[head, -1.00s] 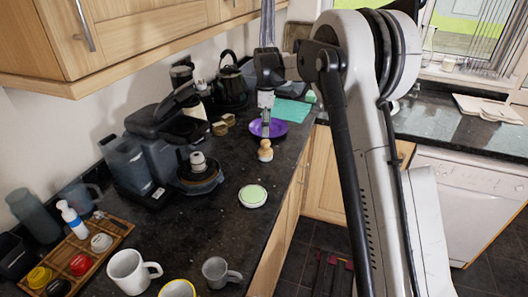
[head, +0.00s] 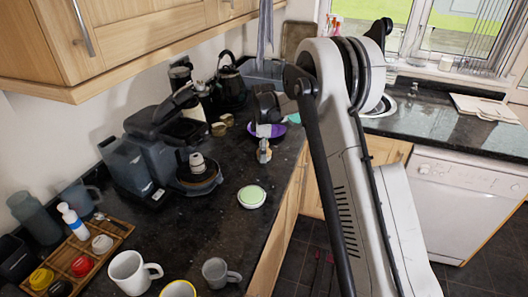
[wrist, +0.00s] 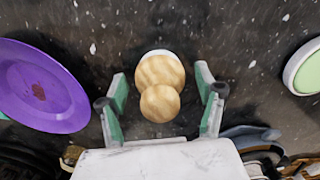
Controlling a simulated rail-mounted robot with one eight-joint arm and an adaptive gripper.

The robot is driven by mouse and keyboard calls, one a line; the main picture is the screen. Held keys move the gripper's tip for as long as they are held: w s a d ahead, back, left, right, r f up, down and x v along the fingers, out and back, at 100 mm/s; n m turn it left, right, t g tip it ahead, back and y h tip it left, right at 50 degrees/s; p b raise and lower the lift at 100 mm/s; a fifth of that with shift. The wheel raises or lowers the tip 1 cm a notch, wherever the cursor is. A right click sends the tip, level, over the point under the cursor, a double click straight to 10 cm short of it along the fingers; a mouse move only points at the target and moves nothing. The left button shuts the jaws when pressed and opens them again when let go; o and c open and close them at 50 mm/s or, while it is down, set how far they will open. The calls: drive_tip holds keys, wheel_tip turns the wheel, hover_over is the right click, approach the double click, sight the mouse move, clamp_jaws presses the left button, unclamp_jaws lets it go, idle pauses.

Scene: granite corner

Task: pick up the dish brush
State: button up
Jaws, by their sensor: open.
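The dish brush (head: 264,156) stands on the dark counter, mostly hidden behind my gripper in the head view. In the wrist view the dish brush (wrist: 161,96) shows its round wooden knob and wooden body, with a white edge at the far side. My gripper (head: 264,146) is directly above it, pointing down. In the wrist view my gripper (wrist: 161,80) is open, one green-padded finger on each side of the brush, with a gap on both sides. Whether the fingertips reach down to the brush's height is hard to tell.
A purple plate (wrist: 42,86) lies close to one side of the brush. A green-topped white round item (head: 252,196) lies nearer on the counter. A coffee machine (head: 165,145) stands at the left. Mugs (head: 130,271) stand at the front.

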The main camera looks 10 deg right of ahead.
drive_tip(key=c, duration=1.4)
drive_tip(key=shift+o, duration=0.2)
drive_tip(key=shift+r, duration=0.5)
drive_tip(key=r, duration=0.1)
drive_tip(key=a+r, duration=0.1)
drive_tip(key=r+b, duration=0.1)
drive_tip(key=shift+s+a+r, duration=0.15)
drive_tip(key=shift+s+r, duration=0.15)
drive_tip(key=shift+r, duration=0.1)
drive_tip(key=s+a+r+b, duration=0.1)
drive_tip(key=s+a+r, duration=0.4)
drive_tip(key=a, duration=0.3)
drive_tip(key=shift+s+a+r, duration=0.2)
drive_tip(key=shift+a+r, duration=0.2)
drive_tip(key=shift+r, duration=0.2)
